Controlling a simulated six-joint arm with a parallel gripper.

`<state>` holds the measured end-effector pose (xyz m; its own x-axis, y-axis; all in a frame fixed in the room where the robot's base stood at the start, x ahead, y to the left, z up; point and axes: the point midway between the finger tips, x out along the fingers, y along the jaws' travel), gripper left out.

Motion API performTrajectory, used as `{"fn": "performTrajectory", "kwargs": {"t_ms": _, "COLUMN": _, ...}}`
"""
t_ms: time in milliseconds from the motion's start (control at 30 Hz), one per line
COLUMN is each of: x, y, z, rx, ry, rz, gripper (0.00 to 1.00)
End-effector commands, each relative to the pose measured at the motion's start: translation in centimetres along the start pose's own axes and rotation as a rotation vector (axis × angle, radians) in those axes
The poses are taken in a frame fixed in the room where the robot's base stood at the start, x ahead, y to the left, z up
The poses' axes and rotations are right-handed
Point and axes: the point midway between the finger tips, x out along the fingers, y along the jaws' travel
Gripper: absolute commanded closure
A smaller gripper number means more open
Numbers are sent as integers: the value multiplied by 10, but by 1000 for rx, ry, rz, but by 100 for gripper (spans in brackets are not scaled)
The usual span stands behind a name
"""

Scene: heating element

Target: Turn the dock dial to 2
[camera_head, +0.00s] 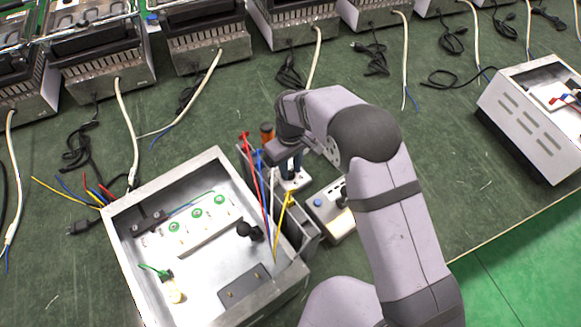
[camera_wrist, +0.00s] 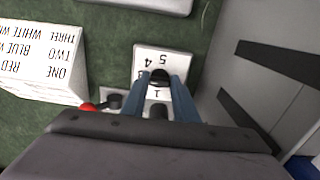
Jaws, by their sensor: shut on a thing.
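The dock dial is a black round knob (camera_wrist: 160,75) on a white plate (camera_wrist: 150,58) printed with numbers. The 5, 4 and 1 can be read upside down in the wrist view; other marks are partly covered. My gripper (camera_wrist: 163,82) is shut on the knob, its two blue-grey fingers either side of it. Which number the knob points at cannot be told.
An open metal box (camera_head: 215,272) with wires and terminals stands left of the dock. A grey box with a blue button (camera_head: 318,202) is close on the right. In the wrist view, a labelled white box (camera_wrist: 40,62) and a red-ended lever (camera_wrist: 88,107) are near my fingers.

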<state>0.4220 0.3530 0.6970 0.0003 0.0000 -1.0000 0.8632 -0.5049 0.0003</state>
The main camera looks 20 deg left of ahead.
Motion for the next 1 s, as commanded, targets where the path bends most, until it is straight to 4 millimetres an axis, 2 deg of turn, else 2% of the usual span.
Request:
{"fn": "performTrajectory", "kwargs": {"t_ms": 267, "x": -1, "y": 0, "z": 0, "rx": -105, "ry": -1, "rz": -1, "gripper": 96}}
{"fn": "performTrajectory", "kwargs": {"t_ms": 1000, "x": -1, "y": 2, "z": -2, "rx": -667, "ry": 1, "rz": 0, "gripper": 96}}
